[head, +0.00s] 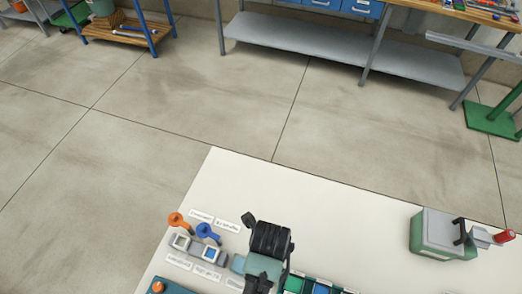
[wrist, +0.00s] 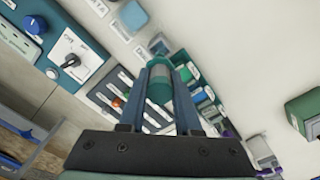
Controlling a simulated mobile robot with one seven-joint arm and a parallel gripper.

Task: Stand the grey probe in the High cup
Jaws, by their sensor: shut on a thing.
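My gripper (wrist: 160,72) is shut on a grey-green cylindrical thing with a paler end (wrist: 159,90), which looks like the grey probe. It sits between the two dark blue fingers in the wrist view. In the head view my dark wrist hides the fingertips and most of what is below. Small white labels lie in front and behind; I cannot read surely which cup is High. I cannot tell whether the held thing touches anything.
An orange-headed thing (head: 176,220) and a blue-headed thing (head: 207,231) stand behind the cups. Green and blue compartments (head: 320,287) lie right of my wrist. A green-grey box (head: 440,234) with a red-tipped handle stands at the right. The white tabletop (head: 350,225) between is clear.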

